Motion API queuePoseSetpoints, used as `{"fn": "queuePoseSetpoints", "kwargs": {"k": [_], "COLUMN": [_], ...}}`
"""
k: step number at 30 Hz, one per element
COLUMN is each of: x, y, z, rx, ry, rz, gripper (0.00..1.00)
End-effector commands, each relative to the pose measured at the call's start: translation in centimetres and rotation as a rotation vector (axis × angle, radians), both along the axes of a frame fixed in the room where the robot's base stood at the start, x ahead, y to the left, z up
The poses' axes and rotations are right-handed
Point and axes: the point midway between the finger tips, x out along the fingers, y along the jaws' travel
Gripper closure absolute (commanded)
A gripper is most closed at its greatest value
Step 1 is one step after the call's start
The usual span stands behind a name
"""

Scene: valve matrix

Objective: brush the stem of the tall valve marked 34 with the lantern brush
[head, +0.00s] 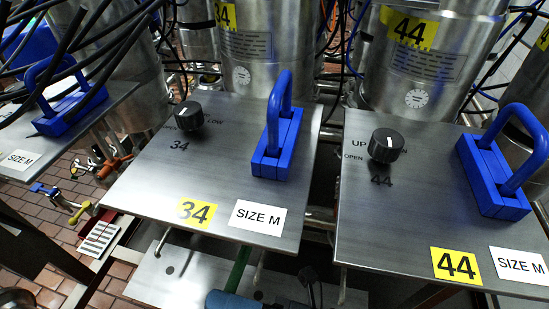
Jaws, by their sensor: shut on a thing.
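The tall valve marked 34 (245,78) is a shiny steel cylinder at the top centre, with a yellow 34 label cut by the top edge. Its upper part lies out of frame, and I cannot make out its stem. In front of it is a steel plate (225,150) with a black knob (189,114), a blue handle (277,140), a yellow 34 label and a SIZE M label. I cannot identify the lantern brush in the head view. My gripper is not in view.
A similar plate marked 44 (400,225) stands at right, with its steel valve (415,75) behind. Both plates carry raised blue handles. Black cables (75,55) hang at upper left. A narrow gap with pipes separates the plates. Brick floor (60,215) shows at lower left.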

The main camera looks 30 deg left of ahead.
Motion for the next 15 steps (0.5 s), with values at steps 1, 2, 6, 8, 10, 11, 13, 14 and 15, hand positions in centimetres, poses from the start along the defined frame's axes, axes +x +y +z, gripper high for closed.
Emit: {"fn": "queuePoseSetpoints", "kwargs": {"k": [1,2,6,8,10,11,13,14,15], "x": [0.0,0.0,-0.1,-0.4,-0.8,-1.0,-1.6,-1.8,-2.0], "y": [0.0,0.0,0.0,0.0,-0.1,-0.2,-0.4,-0.5,-0.7], "z": [0.0,0.0,0.0,0.0,-0.2,-0.2,-0.4,-0.4,-0.5], "rx": [0.000,0.000,0.001,0.003,0.007,0.008,0.015,0.017,0.020], "ry": [0.000,0.000,0.000,0.000,-0.001,-0.001,-0.002,-0.003,-0.004], "rz": [0.000,0.000,0.002,0.008,0.015,0.019,0.029,0.032,0.036], "gripper": [1.00,1.00,1.00,1.00,1.00,1.00,1.00,1.00,1.00]}}
